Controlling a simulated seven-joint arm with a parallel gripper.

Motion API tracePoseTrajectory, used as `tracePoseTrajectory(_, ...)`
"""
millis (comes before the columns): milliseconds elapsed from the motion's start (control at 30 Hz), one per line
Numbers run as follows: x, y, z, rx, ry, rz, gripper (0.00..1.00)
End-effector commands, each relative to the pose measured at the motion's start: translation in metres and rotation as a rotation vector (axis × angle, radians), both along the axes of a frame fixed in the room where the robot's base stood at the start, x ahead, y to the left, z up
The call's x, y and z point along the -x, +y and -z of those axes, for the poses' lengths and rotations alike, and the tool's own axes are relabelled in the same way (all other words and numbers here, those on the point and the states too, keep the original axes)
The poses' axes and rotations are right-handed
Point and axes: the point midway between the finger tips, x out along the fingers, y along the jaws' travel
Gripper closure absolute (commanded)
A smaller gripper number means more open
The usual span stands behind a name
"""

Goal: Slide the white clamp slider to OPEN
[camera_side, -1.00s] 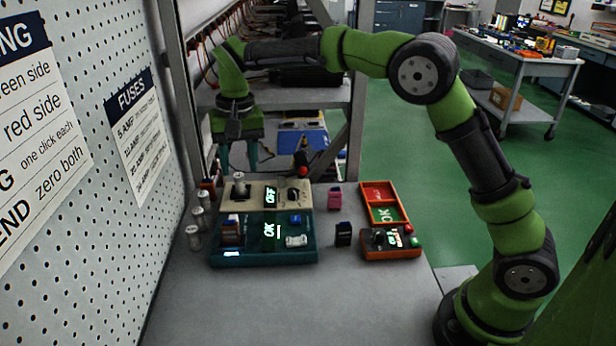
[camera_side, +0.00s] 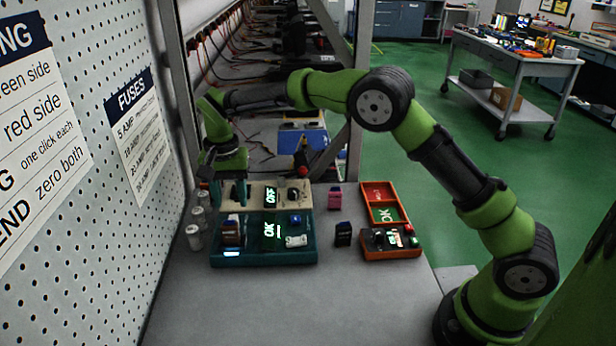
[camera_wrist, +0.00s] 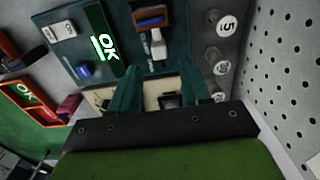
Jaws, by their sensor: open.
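My gripper (camera_side: 229,193) points down over the left end of the beige panel (camera_side: 262,190). Its two teal fingers are apart. In the wrist view my gripper (camera_wrist: 160,76) has nothing held between the fingertips. The fingers hide part of the beige panel.
The teal tray (camera_side: 264,260) shows a green OK display (camera_side: 268,231); the panel behind shows OFF. Round capped cans (camera_side: 194,237) stand left. A pink block (camera_side: 335,197), a dark block (camera_side: 343,234) and orange boxes (camera_side: 392,252) stand right. The front table is clear.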

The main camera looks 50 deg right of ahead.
Motion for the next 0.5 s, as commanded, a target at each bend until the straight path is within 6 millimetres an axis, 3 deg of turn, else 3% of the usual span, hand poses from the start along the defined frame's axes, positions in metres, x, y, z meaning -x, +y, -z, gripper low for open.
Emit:
tracePoseTrajectory(200, 0.000, 0.000, 0.041, 0.000, 0.003, 0.000, 0.53)
tracePoseTrajectory(500, 0.000, 0.000, 0.061, -0.001, 0.001, 0.000, 0.53)
